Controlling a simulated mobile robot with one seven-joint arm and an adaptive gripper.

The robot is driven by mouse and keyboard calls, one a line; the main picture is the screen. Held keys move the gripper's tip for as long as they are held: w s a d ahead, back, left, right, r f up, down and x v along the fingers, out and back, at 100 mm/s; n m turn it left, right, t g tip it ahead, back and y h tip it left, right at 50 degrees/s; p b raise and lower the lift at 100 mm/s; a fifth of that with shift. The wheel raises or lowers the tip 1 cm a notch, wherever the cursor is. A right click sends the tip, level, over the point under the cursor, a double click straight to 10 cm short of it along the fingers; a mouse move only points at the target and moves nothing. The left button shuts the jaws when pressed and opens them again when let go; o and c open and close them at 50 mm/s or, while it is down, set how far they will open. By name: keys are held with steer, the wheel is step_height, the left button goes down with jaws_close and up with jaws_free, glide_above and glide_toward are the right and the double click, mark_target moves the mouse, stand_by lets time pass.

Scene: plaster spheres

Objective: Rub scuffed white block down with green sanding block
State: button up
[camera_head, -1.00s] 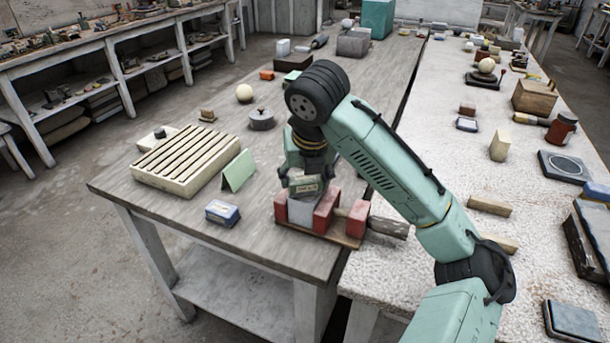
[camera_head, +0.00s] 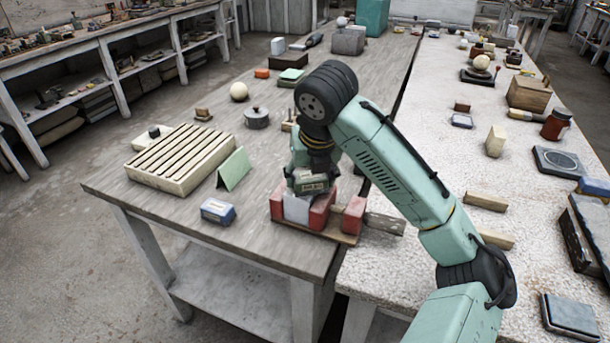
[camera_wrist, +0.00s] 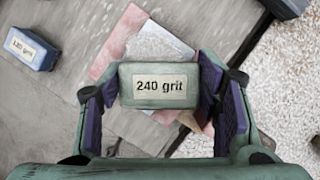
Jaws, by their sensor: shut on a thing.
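My gripper (camera_wrist: 163,95) is shut on the green sanding block (camera_wrist: 128,70), whose label reads "240 grit". In the head view the sanding block (camera_head: 311,184) sits at the gripper's tips, just above the scuffed white block (camera_head: 296,208). The white block stands between red jaws (camera_head: 321,212) on a wooden base. In the wrist view the white block (camera_wrist: 158,45) shows behind the sanding block, which hides part of it. I cannot tell whether the two touch.
A blue block labelled "120 grit" (camera_head: 218,211) lies left of the jaws, near the table's front edge. A green folded card (camera_head: 234,169) and a slatted cream rack (camera_head: 182,165) stand further left. A pale speckled bench (camera_head: 450,150) runs along the right.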

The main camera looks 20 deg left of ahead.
mark_target(291, 190)
steer(key=shift+s+a+p, duration=0.3)
steer(key=shift+s+a, duration=0.25)
steer(key=shift+a, duration=0.35)
steer(key=shift+s+a+p, duration=0.25)
steer(key=shift+s+a, duration=0.3)
steer(key=shift+a, duration=0.3)
steer(key=shift+w+d, duration=0.55)
steer(key=shift+d, duration=0.35)
steer(key=shift+w+d, duration=0.55)
steer(key=shift+d, duration=0.3)
steer(key=shift+s+a, duration=0.55)
steer(key=shift+a, duration=0.35)
steer(key=shift+s+a, duration=0.55)
steer(key=shift+a, duration=0.35)
steer(key=shift+d, duration=0.1)
steer(key=shift+w+d+r, duration=0.6)
steer(key=shift+d+r, duration=0.15)
steer(key=shift+d, duration=0.15)
steer(key=shift+r, duration=1.25)
